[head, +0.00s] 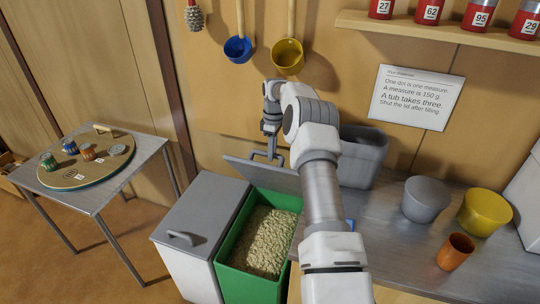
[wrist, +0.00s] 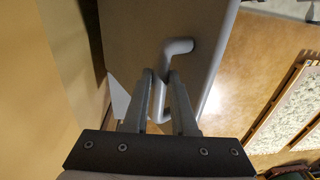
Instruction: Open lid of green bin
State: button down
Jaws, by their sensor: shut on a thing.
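The green bin (head: 231,266) stands low at the centre of the head view, full of pale grain or flakes (head: 263,243). Its grey lid (head: 245,170) is raised and tilted up at the back, so the contents show. Part of the lid is hidden behind my arm. My gripper (head: 270,148) is at the lid's edge, shut on the lid's bar handle (head: 273,156). In the wrist view, the fingers of my gripper (wrist: 161,80) close around the bent grey handle (wrist: 180,47), with the lid face (wrist: 140,30) behind it.
A white bin with a closed grey lid (head: 205,205) stands just left. A grey tub (head: 362,160), grey bowl (head: 426,200), yellow bowl (head: 485,212) and orange cup (head: 455,251) are on the right counter. Blue (head: 238,49) and yellow (head: 288,57) scoops hang above. A side table (head: 95,197) is left.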

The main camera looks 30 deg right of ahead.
jog(key=shift+d+f, duration=0.3)
jog(key=shift+d, duration=0.2)
jog(key=c, duration=1.1)
grip_release()
jog(key=shift+f, duration=0.1)
jog(key=shift+o, duration=1.3)
jog(key=shift+w+d+f, duration=0.1)
jog(key=shift+w, duration=0.05)
jog(key=shift+o, duration=0.5)
notch_tip(320, 180, up, 18)
jog(key=w+p, duration=0.1)
jog(key=p, duration=0.5)
jog(key=shift+d, duration=0.25)
jog(key=shift+f, duration=0.1)
